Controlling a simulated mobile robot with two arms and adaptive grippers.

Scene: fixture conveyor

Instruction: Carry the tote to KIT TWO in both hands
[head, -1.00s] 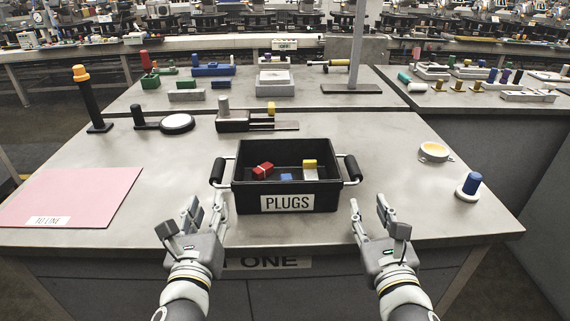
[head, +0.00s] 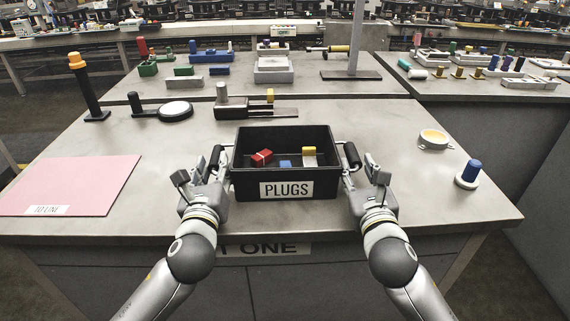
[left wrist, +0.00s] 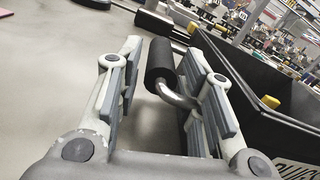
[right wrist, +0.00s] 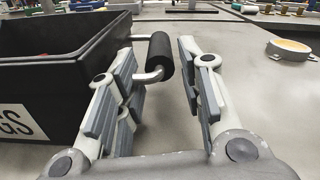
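The black tote (head: 325,187) labelled PLUGS stands on the grey table, with red, blue and yellow-and-white blocks inside. It has a black-gripped handle on each side. My left gripper (head: 214,165) is at the left handle; in the left wrist view its fingers (left wrist: 150,95) are open, with the handle (left wrist: 160,65) between them near the right finger. My right gripper (head: 359,168) is at the right handle; in the right wrist view its fingers (right wrist: 160,90) are open, with the handle (right wrist: 161,55) between them, nearer the left finger.
A pink mat (head: 70,185) marked TO LINE lies at the left. A black post with an orange top (head: 85,85) and a round-plate fixture (head: 175,111) stand behind. A blue-topped peg (head: 469,174) and a round dish (head: 433,140) are at the right. The front sign partly reads ONE.

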